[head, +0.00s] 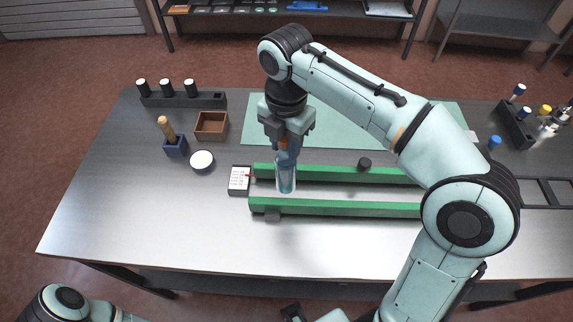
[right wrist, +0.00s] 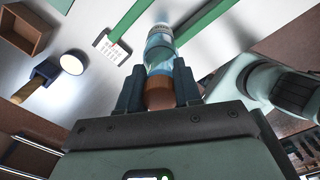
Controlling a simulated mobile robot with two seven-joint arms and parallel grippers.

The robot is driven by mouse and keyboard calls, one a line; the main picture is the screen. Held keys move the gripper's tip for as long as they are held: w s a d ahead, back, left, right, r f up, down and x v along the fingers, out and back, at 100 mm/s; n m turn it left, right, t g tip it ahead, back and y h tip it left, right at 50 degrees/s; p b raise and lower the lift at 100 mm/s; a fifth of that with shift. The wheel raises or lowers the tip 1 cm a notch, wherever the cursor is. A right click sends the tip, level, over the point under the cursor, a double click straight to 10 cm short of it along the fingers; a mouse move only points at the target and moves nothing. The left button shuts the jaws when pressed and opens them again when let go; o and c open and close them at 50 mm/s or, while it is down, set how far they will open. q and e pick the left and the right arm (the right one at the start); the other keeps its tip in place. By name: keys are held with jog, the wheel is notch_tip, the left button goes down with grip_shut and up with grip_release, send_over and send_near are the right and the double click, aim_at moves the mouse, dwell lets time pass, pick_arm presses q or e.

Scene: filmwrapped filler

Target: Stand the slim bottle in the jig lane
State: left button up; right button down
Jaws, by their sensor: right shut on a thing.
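The slim bottle (head: 286,182) is clear pale blue with an orange-brown cap, and it hangs roughly upright below my right gripper (head: 286,146). That gripper is shut on the bottle's top end; the right wrist view shows the cap (right wrist: 158,94) between the fingers and the blue body (right wrist: 159,48) beyond. The jig lane is the strip between a far green rail (head: 335,173) and a near green rail (head: 340,208). The bottle's base appears between the rails at the lane's left end. I cannot tell whether it touches the surface.
A white label card (head: 239,180) lies at the lane's left end. To the left are a round white-topped item (head: 202,161), a brown box (head: 211,126), a blue holder (head: 175,148) and a black rack (head: 184,100). A green mat (head: 336,134) lies behind. The front left table is clear.

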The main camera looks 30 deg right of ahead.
aim_at(286, 161)
pick_arm(q)
jog(key=shift+s+f+b, duration=0.3)
jog(key=shift+f+b, duration=0.25)
jog(key=shift+f, duration=0.25)
pick_arm(e)
jog(key=shift+f, duration=3)
jog(key=shift+f, duration=0.2)
jog(key=c, duration=0.8)
grip_release()
jog(key=shift+r, duration=0.1)
notch_tip(286, 161, up, 12)
jog(key=p, duration=0.3)
jog(key=shift+r, duration=0.1)
pick_arm(q)
jog(key=r, duration=0.1)
jog(key=w+r, duration=0.2)
jog(key=r, duration=0.1)
